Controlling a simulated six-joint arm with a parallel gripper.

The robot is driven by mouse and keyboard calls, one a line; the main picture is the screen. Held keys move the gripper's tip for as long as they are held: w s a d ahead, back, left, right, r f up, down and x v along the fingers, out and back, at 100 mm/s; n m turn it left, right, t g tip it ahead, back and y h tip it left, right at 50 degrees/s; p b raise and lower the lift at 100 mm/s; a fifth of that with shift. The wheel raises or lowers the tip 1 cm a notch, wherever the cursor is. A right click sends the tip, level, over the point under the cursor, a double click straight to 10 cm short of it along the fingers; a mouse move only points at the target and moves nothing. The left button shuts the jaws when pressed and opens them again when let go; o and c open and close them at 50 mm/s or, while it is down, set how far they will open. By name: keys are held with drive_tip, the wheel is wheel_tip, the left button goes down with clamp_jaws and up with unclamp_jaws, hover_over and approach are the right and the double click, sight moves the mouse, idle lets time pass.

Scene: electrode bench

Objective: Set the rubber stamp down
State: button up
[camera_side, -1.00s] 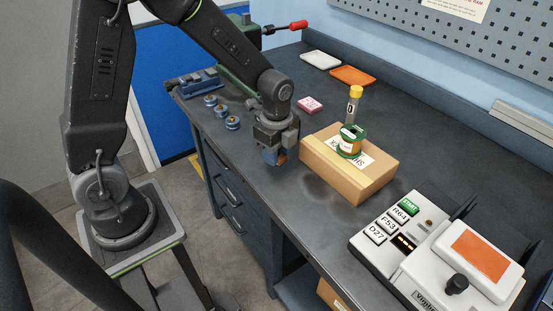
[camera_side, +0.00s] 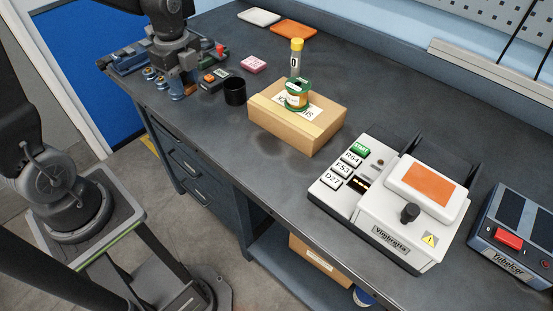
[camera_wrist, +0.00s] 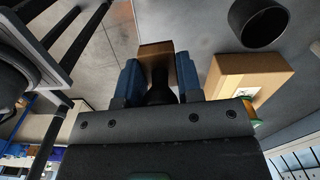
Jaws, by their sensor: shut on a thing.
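My gripper (camera_side: 182,93) is low over the far left part of the bench in the side view. In the wrist view, its two blue fingers (camera_wrist: 160,85) are shut on the rubber stamp (camera_wrist: 157,50), which has a brown block and a dark handle. The handle lies between the fingers and the block sticks out beyond their tips. In the side view the fingers mostly hide the stamp. I cannot tell whether its underside touches the bench top (camera_side: 200,125).
A black cup (camera_side: 235,91) stands right of my gripper, also in the wrist view (camera_wrist: 258,22). Small dark items with orange (camera_side: 208,78) sit between. Blue rollers (camera_side: 153,78) are close on the left. A cardboard box (camera_side: 285,124) carries a green spool (camera_side: 297,93).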

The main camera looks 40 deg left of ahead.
drive_tip(key=w+d+m, duration=0.2)
drive_tip(key=d+m, duration=0.1)
drive_tip(key=d, duration=0.5)
drive_tip(key=w+d+m, duration=0.2)
drive_tip(key=d+m, duration=0.1)
drive_tip(key=d, duration=0.6)
hover_over(289, 178)
wheel_tip(289, 178, down, 7)
drive_tip(key=shift+a+r, duration=0.1)
drive_tip(key=shift+r, duration=0.05)
drive_tip(key=shift+f, duration=2.1)
drive_tip(key=o, duration=0.9)
drive_tip(key=shift+f, duration=0.1)
drive_tip(key=shift+o, duration=0.2)
wheel_tip(289, 178, up, 12)
drive_tip(key=shift+r, duration=0.2)
